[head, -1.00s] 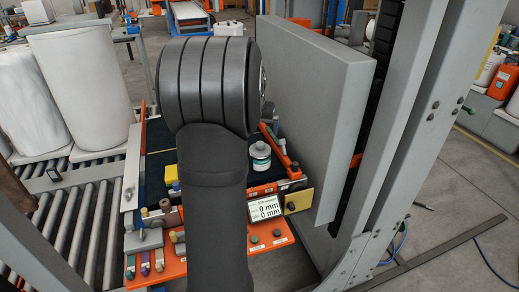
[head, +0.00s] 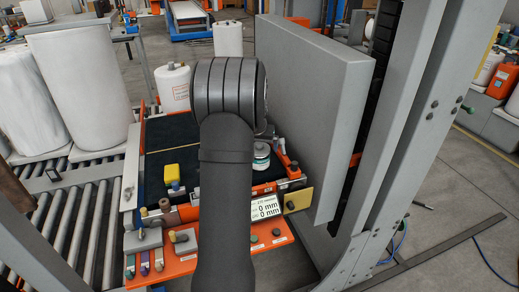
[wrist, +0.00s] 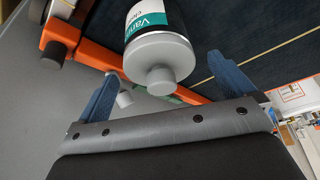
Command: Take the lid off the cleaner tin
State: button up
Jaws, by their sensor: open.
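The cleaner tin (head: 261,163) stands on the dark deck, and my arm covers its left side in the head view. In the wrist view the tin (wrist: 158,28) is white with a teal label, partly cut off at the top edge. Its grey lid (wrist: 160,58) has a round knob (wrist: 161,80) facing my camera. My gripper (wrist: 162,68) is open, with one blue finger on each side of the lid in the picture and gaps between. I cannot tell how far the fingertips are from the lid. My arm hides the gripper in the head view.
An orange bar (head: 285,160) runs close to the tin's right, before a large grey panel (head: 315,90). A yellow block (head: 172,174) sits left on the deck. A display (head: 265,208) and orange shelf (head: 215,252) are in front. A white drum (head: 173,88) stands behind.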

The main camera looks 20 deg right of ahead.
jog(key=c, duration=1.1)
jog(key=shift+o, duration=0.2)
jog(key=shift+r, duration=0.1)
jog(key=shift+r, duration=0.65)
notch_tip(320, 180, up, 3)
jog(key=shift+f, duration=0.1)
jog(key=s+d+r, duration=0.6)
jog(key=s, duration=0.2)
jog(key=w+a+f, duration=0.2)
jog(key=w+f, duration=0.3)
jog(key=w, duration=0.5)
jog(key=w+a+f, duration=0.3)
jog(key=w+f, duration=0.3)
jog(key=w, duration=0.4)
